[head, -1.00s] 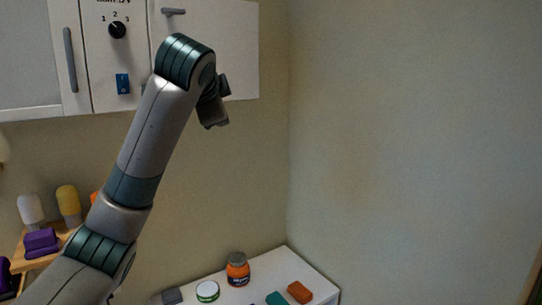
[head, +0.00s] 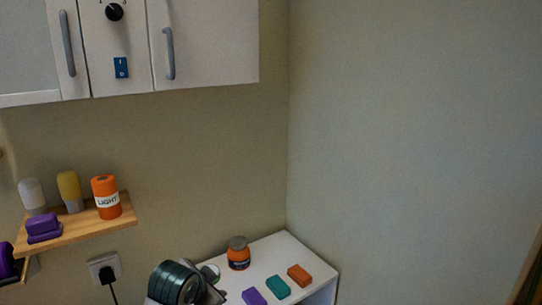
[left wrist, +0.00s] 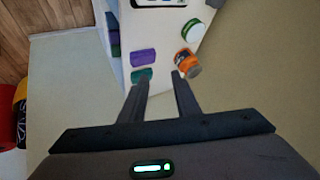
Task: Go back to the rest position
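My right gripper is in neither view.
The low white cabinet (head: 287,245) also bears a teal block (head: 278,287), an orange block (head: 299,275) and a purple block (head: 254,297). A wooden shelf (head: 75,236) holds bottles at left. Wall cupboards (head: 205,45) hang above. The right wall is bare.

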